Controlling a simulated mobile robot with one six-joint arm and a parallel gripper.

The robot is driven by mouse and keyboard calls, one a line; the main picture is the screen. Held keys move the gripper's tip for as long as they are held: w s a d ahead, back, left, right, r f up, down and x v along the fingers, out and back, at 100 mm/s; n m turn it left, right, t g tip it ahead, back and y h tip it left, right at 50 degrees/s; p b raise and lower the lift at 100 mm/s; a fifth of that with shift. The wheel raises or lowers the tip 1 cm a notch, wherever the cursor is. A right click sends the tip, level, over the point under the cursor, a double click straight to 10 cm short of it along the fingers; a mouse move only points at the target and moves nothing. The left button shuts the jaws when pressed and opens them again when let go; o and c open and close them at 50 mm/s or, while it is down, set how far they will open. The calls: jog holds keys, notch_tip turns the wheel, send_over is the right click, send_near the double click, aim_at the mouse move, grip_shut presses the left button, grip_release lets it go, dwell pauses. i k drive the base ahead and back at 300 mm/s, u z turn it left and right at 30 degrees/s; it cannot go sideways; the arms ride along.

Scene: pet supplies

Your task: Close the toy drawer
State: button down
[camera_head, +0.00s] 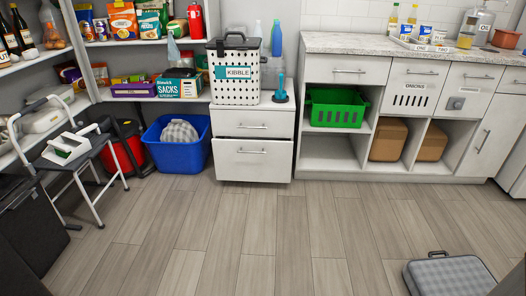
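A white cabinet with two drawers stands at the back, in the middle of the view. Its upper drawer (238,119) looks flush with the cabinet. Its lower drawer (236,166) has a bar handle, and its front seems to stand out a little, with a dark gap along its top edge. The inside of the lower drawer cannot be seen. No label shows which one is the toy drawer. My gripper is not in view.
A white KIBBLE bin (234,92) and a teal-handled tool (280,90) stand on the cabinet. A blue tub (180,154) is left of it, and a counter unit (345,72) is right. A grey case (448,276) lies at front right. The middle floor is clear.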

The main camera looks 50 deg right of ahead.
aim_at(236, 159)
jog(key=i, duration=0.9)
jog(key=u, duration=0.05)
